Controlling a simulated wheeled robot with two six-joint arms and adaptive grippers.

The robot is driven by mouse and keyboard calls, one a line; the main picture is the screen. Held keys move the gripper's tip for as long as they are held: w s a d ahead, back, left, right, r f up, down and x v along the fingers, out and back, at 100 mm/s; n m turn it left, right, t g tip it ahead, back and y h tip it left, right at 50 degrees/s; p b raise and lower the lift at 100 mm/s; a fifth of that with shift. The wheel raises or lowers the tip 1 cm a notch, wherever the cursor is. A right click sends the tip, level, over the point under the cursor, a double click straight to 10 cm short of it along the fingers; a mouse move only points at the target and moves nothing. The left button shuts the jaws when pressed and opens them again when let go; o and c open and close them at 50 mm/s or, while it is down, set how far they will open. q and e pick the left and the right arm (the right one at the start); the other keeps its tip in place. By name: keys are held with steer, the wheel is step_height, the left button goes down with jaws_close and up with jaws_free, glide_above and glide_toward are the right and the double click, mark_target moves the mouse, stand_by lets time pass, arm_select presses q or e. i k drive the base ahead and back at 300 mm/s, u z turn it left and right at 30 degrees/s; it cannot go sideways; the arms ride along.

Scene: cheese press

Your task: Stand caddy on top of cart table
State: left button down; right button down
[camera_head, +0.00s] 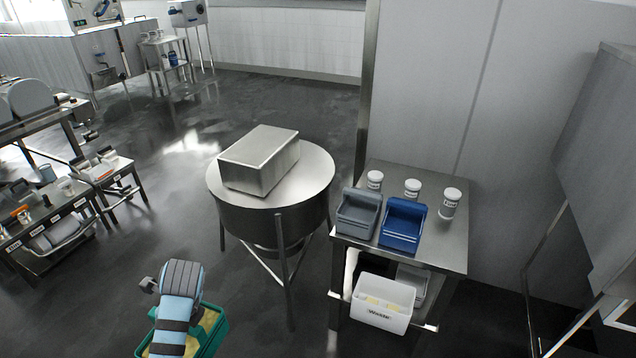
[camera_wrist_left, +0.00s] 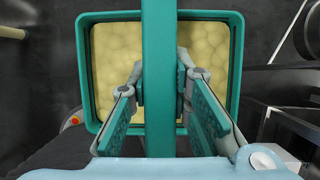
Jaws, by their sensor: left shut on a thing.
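The caddy is a green open box (camera_head: 219,331) with pale yellow, lumpy contents, low at the bottom of the head view. In the left wrist view its teal rim (camera_wrist_left: 237,60) surrounds the contents and its handle bar (camera_wrist_left: 158,35) runs down the middle. My left gripper (camera_wrist_left: 161,85) is shut on this handle, with a finger on each side. In the head view my left arm covers part of the caddy and hides the fingertips. A steel table (camera_head: 440,255) stands at right and may be the cart table. My right gripper is not in view.
A grey bin (camera_head: 357,216), a blue bin (camera_head: 402,225) and three white jars stand on the steel table. A white box (camera_head: 381,304) sits below. A round steel vat (camera_head: 318,185) bearing a metal block (camera_head: 259,160) stands left of it. Open floor lies further left.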

mark_target(447, 244)
steer(key=z, duration=1.05)
steer(key=i, duration=0.3)
steer(key=z, duration=0.05)
